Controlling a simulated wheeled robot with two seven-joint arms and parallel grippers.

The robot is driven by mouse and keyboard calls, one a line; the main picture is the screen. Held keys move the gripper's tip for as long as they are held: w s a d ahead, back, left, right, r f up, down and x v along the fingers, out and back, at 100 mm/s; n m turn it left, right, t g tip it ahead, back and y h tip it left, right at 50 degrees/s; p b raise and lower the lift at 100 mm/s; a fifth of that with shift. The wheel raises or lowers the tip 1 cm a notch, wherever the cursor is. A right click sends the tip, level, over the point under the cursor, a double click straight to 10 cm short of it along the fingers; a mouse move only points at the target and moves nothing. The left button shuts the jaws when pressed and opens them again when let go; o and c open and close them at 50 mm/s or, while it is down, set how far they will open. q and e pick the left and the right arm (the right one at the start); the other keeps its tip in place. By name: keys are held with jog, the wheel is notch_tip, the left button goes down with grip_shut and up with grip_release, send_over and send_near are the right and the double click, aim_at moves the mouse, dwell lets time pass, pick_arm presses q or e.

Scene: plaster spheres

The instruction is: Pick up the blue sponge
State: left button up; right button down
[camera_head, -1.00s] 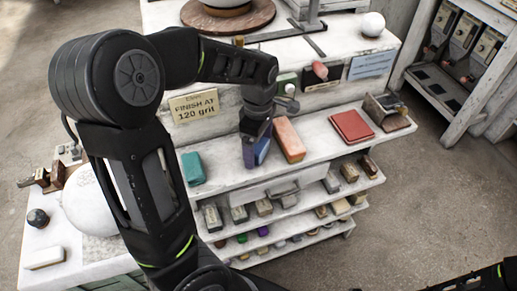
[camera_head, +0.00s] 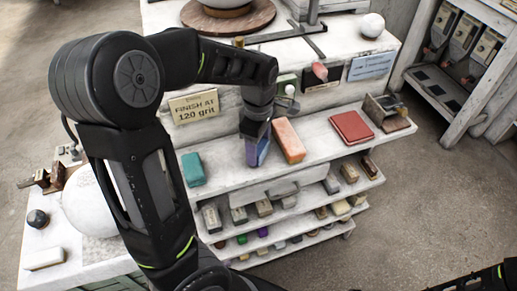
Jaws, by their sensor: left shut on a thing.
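The blue sponge (camera_head: 262,152) is on the white shelf, between a teal block and an orange sponge. My left gripper (camera_head: 254,146) reaches down from above and is shut on it, covering much of its left and upper side. I cannot tell whether the sponge still touches the shelf. My right arm shows only as a dark piece at the bottom right edge; its gripper is out of view.
The teal block (camera_head: 193,169) lies to the left. The orange sponge (camera_head: 288,140) is close on the right, with a red pad (camera_head: 351,127) beyond it. A sign (camera_head: 194,107) stands behind. Lower shelves hold several small blocks.

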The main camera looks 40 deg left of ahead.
aim_at(258, 146)
pick_arm(q)
notch_tip(258, 146, up, 10)
jog(key=shift+r+b, duration=0.1)
jog(key=shift+b, duration=0.4)
dwell(0.4)
jog(key=o, duration=0.9)
jog(key=c, duration=0.7)
jog(key=shift+o, duration=0.2)
